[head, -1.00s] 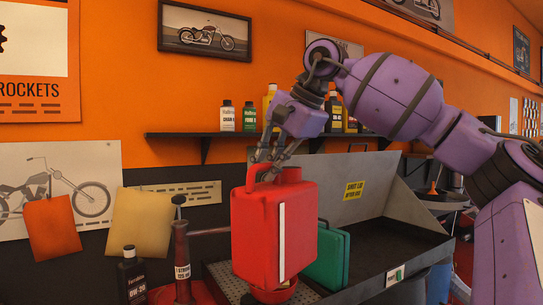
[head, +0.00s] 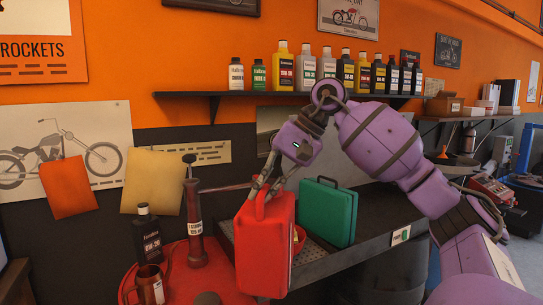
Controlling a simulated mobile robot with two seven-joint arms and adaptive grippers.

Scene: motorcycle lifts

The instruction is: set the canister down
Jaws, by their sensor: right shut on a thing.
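The red canister (head: 264,255) stands roughly upright in the middle of the head view, left of the green canister (head: 328,212). My right gripper (head: 261,190) is shut on the handle at its top. The red canister overlaps the front of the dark metal bench (head: 345,262) and the edge of the red round top (head: 195,278). I cannot tell whether its base touches either surface. The green canister stands on the bench, apart from my gripper. My left gripper is not in view.
A black oil bottle (head: 147,235), a reddish pump (head: 194,225) and a copper jug (head: 150,285) stand to the left. A wall shelf (head: 190,94) with several bottles runs behind. The bench right of the green canister looks clear.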

